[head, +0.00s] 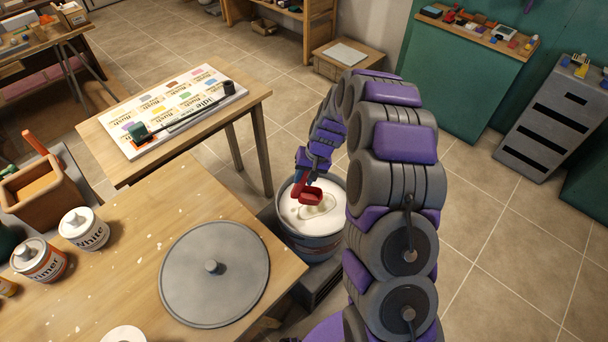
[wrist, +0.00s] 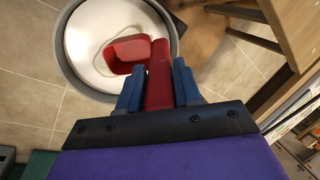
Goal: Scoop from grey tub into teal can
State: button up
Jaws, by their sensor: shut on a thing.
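The grey tub (head: 302,242) stands beside the workbench, full of white material (head: 338,203). It also shows in the wrist view (wrist: 66,62). My gripper (head: 306,163) is above the tub, shut on the handle of a red scoop (head: 311,197). In the wrist view, the blue fingers of my gripper (wrist: 158,88) sit on both sides of the handle, and the scoop's cup (wrist: 128,52) is over the white surface. A dent-like outline surrounds the cup. I cannot tell whether the cup touches the material. No teal can shows clearly; a dark green object (head: 7,243) is cut off at the left edge.
A round grey lid (head: 214,285) lies on the near workbench (head: 135,230). White-labelled cans (head: 83,229) and a wooden box (head: 38,196) stand at its left. A second table (head: 248,100) holds a colour chart and a roller-like tool. Tiled floor is open at right.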

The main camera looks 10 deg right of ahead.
aim_at(306, 183)
jog(key=f, duration=0.1)
jog(key=f+b, duration=0.1)
jog(key=f, duration=0.1)
jog(key=shift+d+f, duration=0.2)
jog(key=shift+d, duration=0.15)
jog(key=shift+d+b+x, duration=0.15)
jog(key=shift+b+x, duration=0.3)
jog(key=shift+x, duration=0.45)
jog(key=shift+d+b+x, duration=0.15)
jog(key=shift+b+x, duration=0.25)
jog(key=shift+x, duration=0.55)
jog(key=shift+s+d+f+b, duration=0.1)
jog(key=shift+f+b, duration=0.6)
jog(key=shift+f, duration=1.5)
notch_tip(306, 183, up, 8)
jog(key=h+p, duration=0.2)
jog(key=p, duration=0.6)
jog(key=shift+f, duration=0.1)
jog(key=shift+h, duration=0.7)
jog(key=shift+r+p, duration=1.4)
jog(key=shift+r, duration=1.25)
jog(key=o, duration=0.5)
jog(key=shift+c, duration=0.2)
jog(key=c, duration=0.5)
